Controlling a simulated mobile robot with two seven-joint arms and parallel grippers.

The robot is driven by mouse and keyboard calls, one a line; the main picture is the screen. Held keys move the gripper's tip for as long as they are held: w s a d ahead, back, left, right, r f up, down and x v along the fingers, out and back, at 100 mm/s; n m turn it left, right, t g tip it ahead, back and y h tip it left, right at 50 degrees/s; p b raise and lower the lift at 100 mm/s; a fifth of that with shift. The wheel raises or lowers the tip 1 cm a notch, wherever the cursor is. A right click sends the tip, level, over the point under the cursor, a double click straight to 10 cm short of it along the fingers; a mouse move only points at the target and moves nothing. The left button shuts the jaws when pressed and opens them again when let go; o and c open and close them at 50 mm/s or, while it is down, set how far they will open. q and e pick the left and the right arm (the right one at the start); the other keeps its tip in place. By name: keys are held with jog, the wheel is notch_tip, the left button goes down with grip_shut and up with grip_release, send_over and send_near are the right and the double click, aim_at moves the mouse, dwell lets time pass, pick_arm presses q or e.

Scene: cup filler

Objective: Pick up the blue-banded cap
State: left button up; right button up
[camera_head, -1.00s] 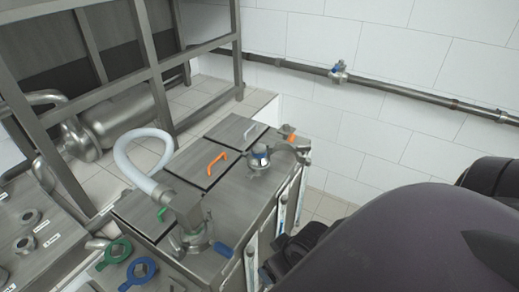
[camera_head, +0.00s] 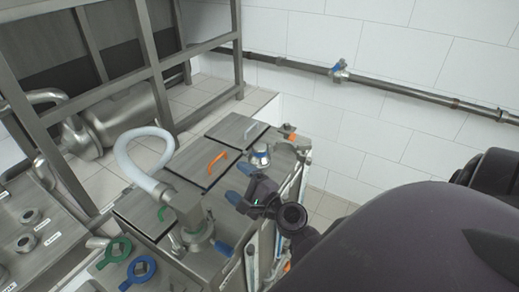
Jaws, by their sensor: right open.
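The blue-banded cap (camera_head: 261,157), a small metal dome with a blue band, sits on top of the steel machine near its right side. My right gripper (camera_head: 239,183) has dark jaws with blue fingertips. It is open and empty, just below and left of the cap in the picture. Its upper fingertip is close to the cap; I cannot tell whether they touch. My left gripper is not in view.
A white hose (camera_head: 128,150) runs into a metal fitting at the left. Green (camera_head: 118,249) and blue (camera_head: 140,270) ring-shaped parts lie in front. A pipe runs along the tiled wall.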

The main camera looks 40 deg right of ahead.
jog(key=w+d+f+m+h, duration=0.1)
jog(key=w+d+m+h, duration=0.1)
jog(key=d+m+h, duration=0.55)
jog(key=m+g+h, duration=0.3)
jog(key=m+h, duration=0.1)
jog(key=m, duration=0.8)
send_near(259, 148)
jog(key=shift+w+d+f+n+y, duration=0.25)
jog(key=shift+w+f, duration=0.1)
jog(key=shift+f, duration=0.25)
jog(key=shift+w+d+f, duration=0.15)
jog(key=shift+d, duration=0.05)
jog(key=x, duration=1)
jog(key=shift+w+d, duration=0.1)
jog(key=shift+d, duration=0.15)
jog(key=shift+r, duration=0.2)
jog(key=c, duration=1.2)
